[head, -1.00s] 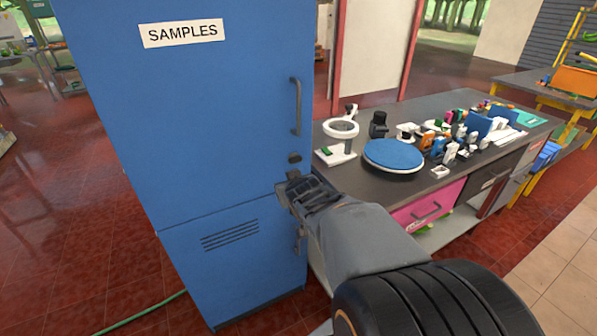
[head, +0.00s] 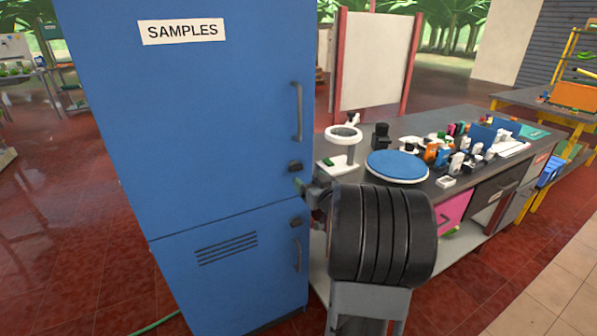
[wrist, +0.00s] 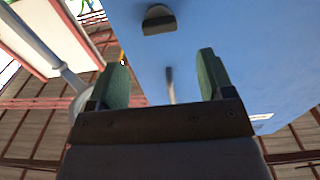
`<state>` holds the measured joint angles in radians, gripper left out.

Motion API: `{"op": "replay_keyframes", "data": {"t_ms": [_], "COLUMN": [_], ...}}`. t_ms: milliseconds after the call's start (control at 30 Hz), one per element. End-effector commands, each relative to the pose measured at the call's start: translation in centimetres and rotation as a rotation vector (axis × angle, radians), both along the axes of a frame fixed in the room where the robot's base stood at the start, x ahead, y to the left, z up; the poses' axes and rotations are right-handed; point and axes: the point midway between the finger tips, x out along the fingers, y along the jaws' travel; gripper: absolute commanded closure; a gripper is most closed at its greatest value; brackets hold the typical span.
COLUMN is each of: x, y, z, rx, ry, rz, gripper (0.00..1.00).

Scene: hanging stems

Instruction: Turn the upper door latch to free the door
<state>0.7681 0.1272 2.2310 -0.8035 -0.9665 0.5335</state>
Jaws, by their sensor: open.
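The blue cabinet's upper door (head: 190,110) is shut flush, with a SAMPLES label. The upper latch (head: 295,166) is a small dark knob near the door's right edge, below the upper handle (head: 297,112). My gripper (head: 303,186) is just below the upper latch, partly hidden by my arm. In the wrist view my gripper (wrist: 163,72) is open, with two green finger pads and nothing between them. The upper latch (wrist: 159,20) lies beyond the fingertips near the top of that view, apart from them. The upper handle (wrist: 170,86) shows between the fingers.
A lower latch (head: 296,221) and lower handle (head: 297,254) sit on the lower door. A workbench (head: 330,185) stands close on the right, with a ring-shaped magnifier (head: 343,133), a blue round disc (head: 397,165) and many small items. Open floor lies left of the cabinet.

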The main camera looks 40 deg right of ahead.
Motion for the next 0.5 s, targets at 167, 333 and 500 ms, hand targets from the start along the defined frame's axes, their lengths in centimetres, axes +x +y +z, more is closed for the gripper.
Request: {"op": "replay_keyframes", "data": {"t_ms": [167, 333, 500], "x": [3.3, 5.5, 6.8], "y": [-0.4, -0.7, -0.9], "z": [0.0, 0.0, 0.0], "rx": [0.000, 0.000, 0.000], "ry": [0.001, 0.001, 0.001], "rz": [0.001, 0.000, -0.001], "gripper": [0.26, 0.26, 0.26]}}
